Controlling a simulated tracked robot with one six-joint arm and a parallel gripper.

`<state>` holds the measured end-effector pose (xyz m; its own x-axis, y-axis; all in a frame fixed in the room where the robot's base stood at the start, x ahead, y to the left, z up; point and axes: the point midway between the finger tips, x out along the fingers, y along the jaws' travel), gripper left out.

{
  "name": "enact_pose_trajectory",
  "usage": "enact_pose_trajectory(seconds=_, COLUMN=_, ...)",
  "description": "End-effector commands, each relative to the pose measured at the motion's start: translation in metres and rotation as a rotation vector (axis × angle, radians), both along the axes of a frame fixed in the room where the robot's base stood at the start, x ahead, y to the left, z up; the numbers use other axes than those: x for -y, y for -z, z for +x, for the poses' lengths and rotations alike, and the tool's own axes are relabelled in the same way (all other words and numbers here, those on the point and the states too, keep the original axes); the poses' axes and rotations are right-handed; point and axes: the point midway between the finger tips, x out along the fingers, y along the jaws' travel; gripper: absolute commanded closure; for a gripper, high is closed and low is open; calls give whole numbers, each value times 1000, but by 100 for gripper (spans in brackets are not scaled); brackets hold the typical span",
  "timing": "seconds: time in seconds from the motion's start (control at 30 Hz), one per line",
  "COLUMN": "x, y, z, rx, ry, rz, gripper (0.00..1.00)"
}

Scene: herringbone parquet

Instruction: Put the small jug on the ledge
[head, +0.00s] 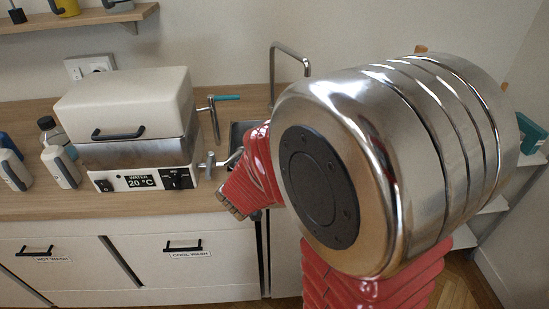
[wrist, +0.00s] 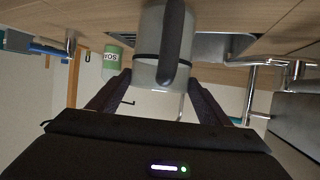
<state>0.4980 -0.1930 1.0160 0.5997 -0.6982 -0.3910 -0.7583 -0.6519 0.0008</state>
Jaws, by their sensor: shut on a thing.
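The small jug (wrist: 148,38), pale grey with a dark handle and a dark band, is between the two fingers of my gripper (wrist: 160,90) in the wrist view. The fingers are shut on it, one at each side. In the head view the jug and the fingertips are hidden behind my arm's large chrome joint. A wooden wall shelf (head: 100,18) at the upper left of the head view may be the ledge. It bears several items. White shelves (head: 490,218) also show at the right, partly behind my arm.
A cream water bath (head: 125,105) stands on the wooden counter (head: 40,207), with several bottles (head: 62,167) to its left. A tap (head: 288,50) rises behind a sink. A green soap container (wrist: 112,60) shows left of the jug in the wrist view.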

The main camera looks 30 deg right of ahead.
Motion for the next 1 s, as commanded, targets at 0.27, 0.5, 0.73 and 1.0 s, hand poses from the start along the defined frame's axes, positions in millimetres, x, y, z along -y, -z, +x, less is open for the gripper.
enact_pose_trajectory(seconds=0.27, x=0, y=0, z=0, rx=0, ry=0, rz=0, gripper=53)
enact_pose_trajectory(seconds=0.5, x=0, y=3, z=0, rx=0, ry=0, rz=0, gripper=53)
enact_pose_trajectory(seconds=0.73, x=0, y=5, z=0, rx=0, ry=1, rz=0, gripper=24)
enact_pose_trajectory(seconds=1.0, x=0, y=5, z=0, rx=0, ry=0, rz=0, gripper=7)
